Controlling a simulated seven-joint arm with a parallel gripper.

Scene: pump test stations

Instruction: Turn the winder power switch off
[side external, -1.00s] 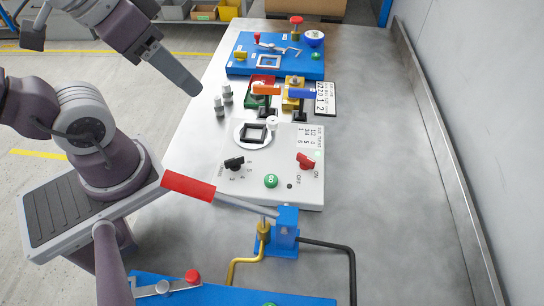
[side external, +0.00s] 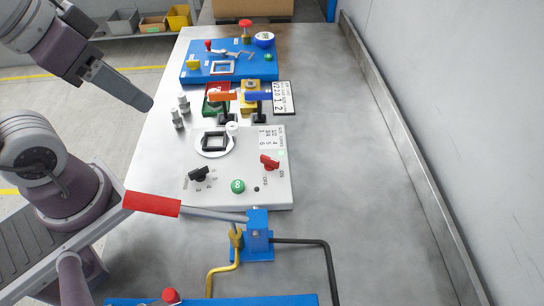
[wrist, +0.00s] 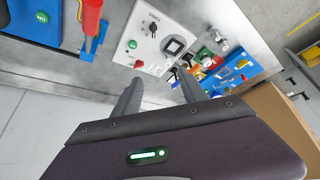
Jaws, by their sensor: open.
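The white winder panel (side external: 282,195) lies on the metal table. Its red power switch (side external: 269,162) is a knob at the right side, near the ON and OFF marks. Its handle appears to lean toward ON. In the wrist view, the red switch (wrist: 139,65) shows small beyond the fingers. My gripper (side external: 147,103) hangs above and to the left of the panel in the side view, away from the switch. In the wrist view, my gripper (wrist: 158,92) has its two fingers apart with nothing between them.
The panel also has a black selector knob (side external: 199,174), a green button (side external: 238,186) and a black square frame (side external: 214,141). A red-handled lever (side external: 152,203) stands in front. A blue board (side external: 205,75) and small coloured fixtures lie behind. The table's right side is clear.

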